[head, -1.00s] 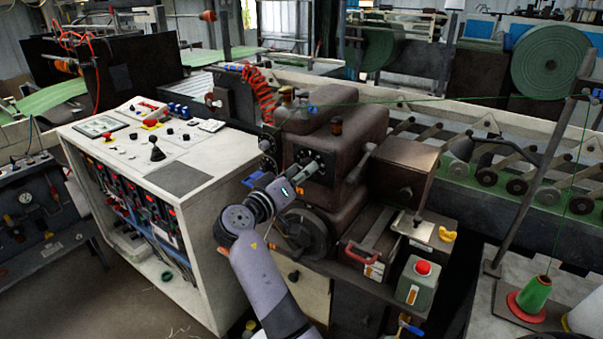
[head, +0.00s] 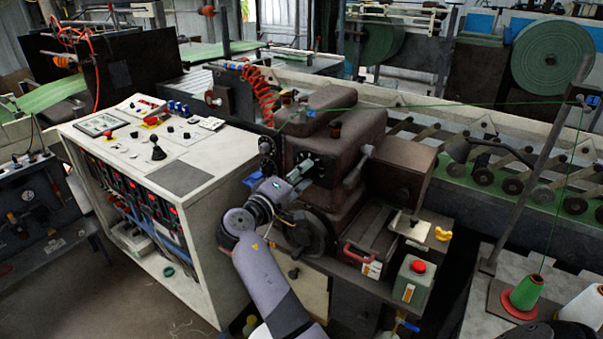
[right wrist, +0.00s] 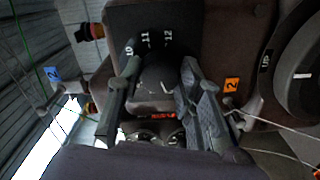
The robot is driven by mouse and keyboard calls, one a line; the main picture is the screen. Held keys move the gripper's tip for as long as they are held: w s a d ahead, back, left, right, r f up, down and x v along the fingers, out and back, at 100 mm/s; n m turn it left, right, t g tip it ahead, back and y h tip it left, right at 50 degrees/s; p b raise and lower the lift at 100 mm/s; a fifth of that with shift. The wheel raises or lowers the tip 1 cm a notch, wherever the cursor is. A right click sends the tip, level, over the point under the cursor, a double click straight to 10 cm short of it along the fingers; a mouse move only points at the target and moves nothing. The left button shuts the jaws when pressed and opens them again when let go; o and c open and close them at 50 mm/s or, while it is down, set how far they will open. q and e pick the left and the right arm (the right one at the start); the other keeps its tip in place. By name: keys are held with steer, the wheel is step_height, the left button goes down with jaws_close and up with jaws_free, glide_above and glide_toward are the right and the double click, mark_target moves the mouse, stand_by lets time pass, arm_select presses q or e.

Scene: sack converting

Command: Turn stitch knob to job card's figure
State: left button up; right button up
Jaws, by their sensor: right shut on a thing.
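The stitch knob (right wrist: 160,82) is dark and round with a white pointer line. It sits on the brown sewing head (head: 335,140), under a dial (right wrist: 150,42) with white figures 10, 11 and 12. My right gripper (head: 306,166) reaches the front of the head. In the right wrist view, its two fingers (right wrist: 159,72) stand on either side of the knob and are shut on it. The pointer's exact reading is hard to tell. No job card with a readable figure can be made out. My left gripper is out of view.
A white control desk (head: 180,180) stands left of my right arm. A green box with a red button (head: 417,267) and a red-handled case (head: 366,259) lie right of it. A green thread cone (head: 526,292) stands at the lower right. Orange (right wrist: 231,85) and blue (right wrist: 52,74) tags show near the knob.

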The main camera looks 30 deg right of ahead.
stand_by(0.4)
steer(key=o, duration=1.2)
steer(key=shift+c, duration=0.2)
